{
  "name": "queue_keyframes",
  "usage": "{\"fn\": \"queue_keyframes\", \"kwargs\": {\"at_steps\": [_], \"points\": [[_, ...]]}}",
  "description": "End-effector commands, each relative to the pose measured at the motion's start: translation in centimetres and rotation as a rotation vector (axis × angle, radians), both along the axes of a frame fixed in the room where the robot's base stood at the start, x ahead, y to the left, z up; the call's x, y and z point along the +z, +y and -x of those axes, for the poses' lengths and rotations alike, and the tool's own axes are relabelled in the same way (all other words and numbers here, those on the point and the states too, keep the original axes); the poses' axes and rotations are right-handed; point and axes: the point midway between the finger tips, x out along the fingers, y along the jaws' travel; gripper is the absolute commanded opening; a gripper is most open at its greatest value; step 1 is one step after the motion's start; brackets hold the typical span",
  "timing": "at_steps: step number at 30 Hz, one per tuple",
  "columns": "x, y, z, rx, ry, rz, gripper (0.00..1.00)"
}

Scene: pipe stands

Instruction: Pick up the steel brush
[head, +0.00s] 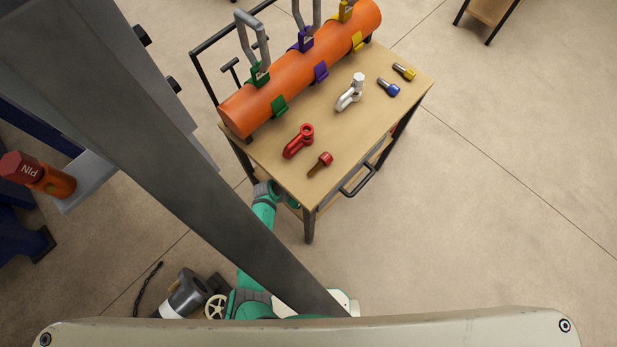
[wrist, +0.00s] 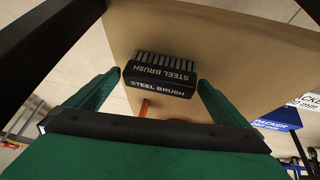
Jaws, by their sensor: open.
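The steel brush (wrist: 160,74) shows in the wrist view as a black block with pale bristles and white "STEEL BRUSH" lettering. It sits on a tan board. My gripper (wrist: 158,80) is open, with one green finger to the left of the brush and one to the right. The brush appears in the gap between the fingertips; I cannot tell whether they touch it. In the head view my gripper (head: 283,196) is at the cart's near-left side, partly hidden under the tabletop. The brush is hidden in that view.
The cart's wooden top (head: 385,120) carries an orange pipe (head: 295,75), a red shackle (head: 299,141), a white shackle (head: 350,93) and several pins. A dark cart leg (head: 309,226) stands close to my gripper. Open floor (head: 480,220) lies to the right.

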Motion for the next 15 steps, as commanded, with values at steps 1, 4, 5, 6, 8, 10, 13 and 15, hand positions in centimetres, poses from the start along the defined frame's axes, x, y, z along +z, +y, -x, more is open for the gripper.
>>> {"fn": "queue_keyframes", "kwargs": {"at_steps": [1,4,5,6,8,10,13,15], "points": [[0.00,0.03,0.00,0.000,0.000,0.000,1.00],[0.01,0.08,0.01,0.001,0.000,0.000,0.83],[0.01,0.10,0.01,0.002,0.000,0.000,0.76],[0.01,0.11,0.02,0.002,0.000,0.000,0.67],[0.01,0.14,0.02,0.002,0.000,0.000,0.66],[0.02,0.17,0.01,0.003,0.001,0.000,0.66],[0.03,0.19,0.01,0.004,0.000,0.000,0.66],[0.07,0.21,0.01,0.004,0.000,0.000,0.66]]}}
